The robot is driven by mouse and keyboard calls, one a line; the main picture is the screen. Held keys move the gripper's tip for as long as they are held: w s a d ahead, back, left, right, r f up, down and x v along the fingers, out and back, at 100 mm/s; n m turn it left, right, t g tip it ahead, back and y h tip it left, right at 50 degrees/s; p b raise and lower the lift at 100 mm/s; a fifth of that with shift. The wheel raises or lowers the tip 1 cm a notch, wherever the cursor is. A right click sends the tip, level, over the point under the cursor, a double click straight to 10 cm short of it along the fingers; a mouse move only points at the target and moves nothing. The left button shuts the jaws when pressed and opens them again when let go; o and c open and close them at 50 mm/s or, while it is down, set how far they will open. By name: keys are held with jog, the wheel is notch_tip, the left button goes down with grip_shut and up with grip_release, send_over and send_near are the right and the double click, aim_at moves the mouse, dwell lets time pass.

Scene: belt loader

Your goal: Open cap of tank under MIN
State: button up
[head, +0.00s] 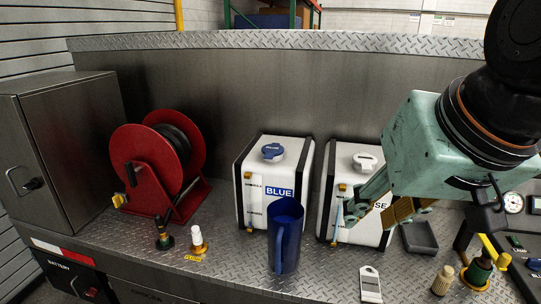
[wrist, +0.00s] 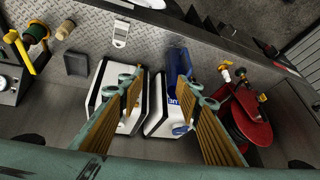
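The left tank (head: 292,170), labelled BLUE, is white with dark edges and a blue cap (head: 272,151) seated on top. The right tank (head: 345,160) is similar, with a white cap (head: 365,161) seated on top; its label, ending in "SE", is partly hidden. Each front has a narrow sight strip; the right strip (head: 338,214) looks bluish, but levels and MIN marks are too small to read. My gripper (head: 373,212) is in front of the right tank, partly covering it. In the wrist view its fingers (wrist: 160,82) are wide apart and empty, with both tanks beyond.
A blue pitcher (head: 285,236) stands before the left tank. A red hose reel (head: 158,160) and small fittings (head: 198,244) are to the left. A grey tray (head: 419,238) lies right of the tanks, a pale tag (head: 371,284) in front. A steel wall (head: 330,85) stands behind.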

jog(key=w+a+r+m+t+h+p, duration=0.1)
jog(key=w+a+r+m+t+p, duration=0.15)
jog(key=w, duration=1.05)
jog(key=w+a+r+m+t+p, duration=0.1)
jog(key=w+a+r+t, duration=0.25)
jog(key=w, duration=0.85)
jog(key=w+a+r+m+t+h+p, duration=0.1)
jog(key=w+a+r+t+p, duration=0.2)
jog(key=w, duration=1)
jog(key=n+t+h+b, duration=0.2)
jog(key=h+b, duration=0.1)
jog(key=b, duration=0.4)
send_near(268, 158)
jog(key=shift+f+v, duration=0.15)
jog(key=shift+v, duration=0.6)
jog(key=shift+f+v, duration=0.15)
jog(key=shift+v, duration=0.6)
jog(key=shift+w+a, duration=0.1)
jog(key=shift+w, duration=0.1)
jog(key=shift+r+p+x, duration=0.1)
jog(key=shift+p+x, duration=0.05)
jog(key=shift+x, duration=3.25)
jog(key=shift+r+p+x, duration=0.15)
jog(key=shift+x, duration=3.2)
jog(key=shift+s, duration=0.1)
grip_shut()
